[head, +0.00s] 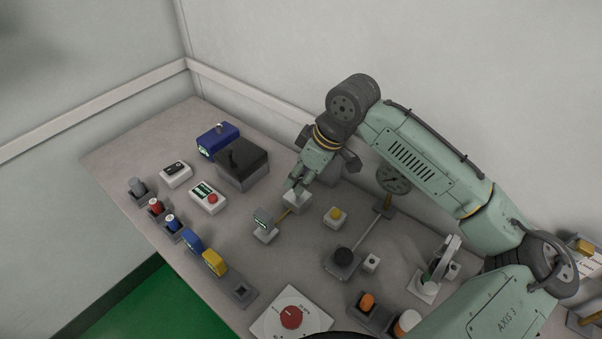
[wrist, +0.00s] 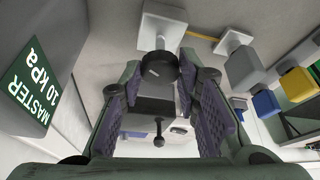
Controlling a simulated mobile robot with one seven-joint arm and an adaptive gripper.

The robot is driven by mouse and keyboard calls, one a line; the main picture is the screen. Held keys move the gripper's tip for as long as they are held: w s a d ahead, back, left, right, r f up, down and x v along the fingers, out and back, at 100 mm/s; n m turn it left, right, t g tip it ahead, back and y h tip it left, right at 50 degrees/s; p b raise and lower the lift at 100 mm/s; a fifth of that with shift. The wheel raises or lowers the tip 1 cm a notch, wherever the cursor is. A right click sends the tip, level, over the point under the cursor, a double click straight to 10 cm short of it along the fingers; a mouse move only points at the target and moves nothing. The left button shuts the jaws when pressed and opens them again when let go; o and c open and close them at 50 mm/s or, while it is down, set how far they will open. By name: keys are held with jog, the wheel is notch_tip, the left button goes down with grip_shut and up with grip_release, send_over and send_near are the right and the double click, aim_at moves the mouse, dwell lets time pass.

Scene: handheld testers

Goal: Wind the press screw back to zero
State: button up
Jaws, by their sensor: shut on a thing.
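The hand press (head: 297,202) is a small white block at the bench's middle, and a yellow tube (head: 284,213) joins it to a grey tester (head: 264,219) in a stand. My gripper (head: 297,186) points down over the press. The fingers hide part of the screw. The tester's reading is too small to read.
A dark box (head: 243,165) and blue case (head: 217,139) stand to the left. A yellow-button box (head: 335,216) is close right. Several coloured testers sit in a rack (head: 239,291) at front left. A grey MASTER 10 kPa block (wrist: 40,70) stands close beside my gripper in the wrist view.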

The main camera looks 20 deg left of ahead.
jog(key=o, duration=1.2)
jog(key=shift+c, duration=0.2)
jog(key=shift+r, duration=0.1)
jog(key=v, duration=1.1)
jog(key=shift+d+r, duration=0.25)
jog(key=shift+r, duration=0.1)
